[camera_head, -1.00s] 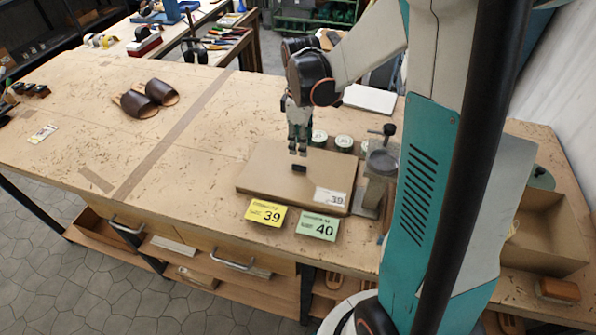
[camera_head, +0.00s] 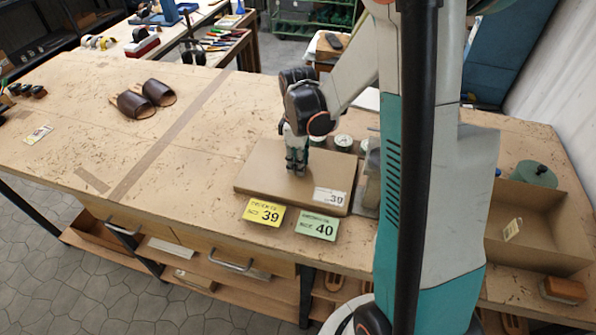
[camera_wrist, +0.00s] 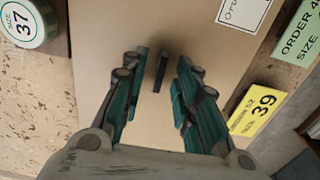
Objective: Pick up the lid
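The lid (camera_head: 262,180) is a flat tan cardboard piece with a white size 39 label, lying on the workbench. Its small black handle (camera_wrist: 161,73) stands up from the middle in the wrist view, where the lid's surface (camera_wrist: 105,25) fills most of the picture. My gripper (camera_head: 297,172) is low over the lid, pointing down. In the wrist view my gripper (camera_wrist: 163,66) is open, with its green fingers on either side of the handle and gaps between. In the head view the fingers hide the handle.
A yellow size 39 card (camera_head: 264,212) and a green size 40 card (camera_head: 317,225) lie at the lid's front edge. Round tins (camera_head: 344,142) stand behind it. An open cardboard box (camera_head: 540,232) sits at right. Brown sandals (camera_head: 143,99) lie far left; the bench between is clear.

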